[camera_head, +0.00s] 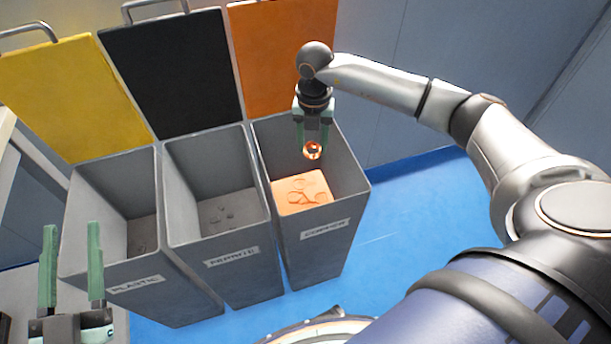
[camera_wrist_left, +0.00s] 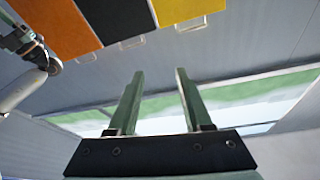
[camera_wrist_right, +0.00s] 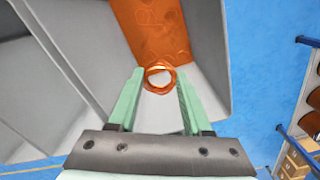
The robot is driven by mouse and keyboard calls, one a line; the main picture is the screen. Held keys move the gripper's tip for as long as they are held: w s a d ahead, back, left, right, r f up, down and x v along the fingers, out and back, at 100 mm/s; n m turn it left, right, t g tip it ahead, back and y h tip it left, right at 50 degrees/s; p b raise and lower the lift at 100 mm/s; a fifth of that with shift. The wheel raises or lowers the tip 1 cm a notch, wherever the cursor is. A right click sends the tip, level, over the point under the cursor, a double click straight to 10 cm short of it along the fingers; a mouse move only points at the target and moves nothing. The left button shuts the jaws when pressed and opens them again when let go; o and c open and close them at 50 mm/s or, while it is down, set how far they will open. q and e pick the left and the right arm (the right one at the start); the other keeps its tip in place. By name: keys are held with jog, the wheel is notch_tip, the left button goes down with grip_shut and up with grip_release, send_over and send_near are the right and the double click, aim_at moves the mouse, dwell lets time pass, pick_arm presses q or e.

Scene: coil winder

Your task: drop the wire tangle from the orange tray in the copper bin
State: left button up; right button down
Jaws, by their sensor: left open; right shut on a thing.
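The copper bin (camera_head: 318,240) is the rightmost of three open grey bins and has an orange lid standing raised behind it. Copper-coloured contents (camera_head: 301,190) show inside it. My right gripper (camera_head: 313,142) points down over the bin's opening. It is shut on the wire tangle (camera_head: 312,151), a small shiny copper ring of wire, which also shows between the fingertips in the right wrist view (camera_wrist_right: 158,78). My left gripper (camera_head: 70,268) is open and empty at the lower left, in front of the plastic bin. The orange tray is not in view.
The ferrite bin (camera_head: 236,279) with a raised black lid (camera_head: 172,72) stands in the middle. The plastic bin (camera_head: 172,301) with a raised yellow lid (camera_head: 64,98) stands at the left. Blue floor (camera_head: 410,215) is clear right of the bins. Shelves with boxes (camera_wrist_right: 297,158) show at the right wrist view's edge.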

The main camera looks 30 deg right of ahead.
pick_arm(q)
jog(key=shift+s+d+r+m+t+h+b, duration=0.1)
jog(key=shift+s+r+m+t+h, duration=0.2)
jog(key=shift+r, duration=0.4)
jog(key=shift+s+d+r+m+t+h+b, duration=0.15)
jog(key=shift+s+r+m+h, duration=0.1)
jog(key=shift+r+h, duration=0.3)
jog(key=shift+s+a+r+m+t+h+b, duration=0.1)
jog(key=shift+s+r+m+t+h, duration=0.15)
jog(key=shift+r, duration=0.55)
pick_arm(e)
jog(key=shift+f, duration=0.45)
jog(key=shift+c, duration=1.3)
grip_release()
jog(key=shift+r, duration=0.25)
notch_tip(320, 180, up, 5)
jog(key=shift+r+p, duration=0.15)
jog(key=shift+p, duration=0.7)
pick_arm(q)
notch_tip(320, 180, down, 16)
jog(key=w+a+n+g+y+p, duration=0.1)
jog(key=n+g+y, duration=0.3)
jog(key=g+y, duration=0.1)
jog(key=shift+w+f+g, duration=0.2)
jog(key=shift+w+g, duration=0.15)
jog(key=shift+g, duration=0.25)
pick_arm(e)
notch_tip(320, 180, up, 7)
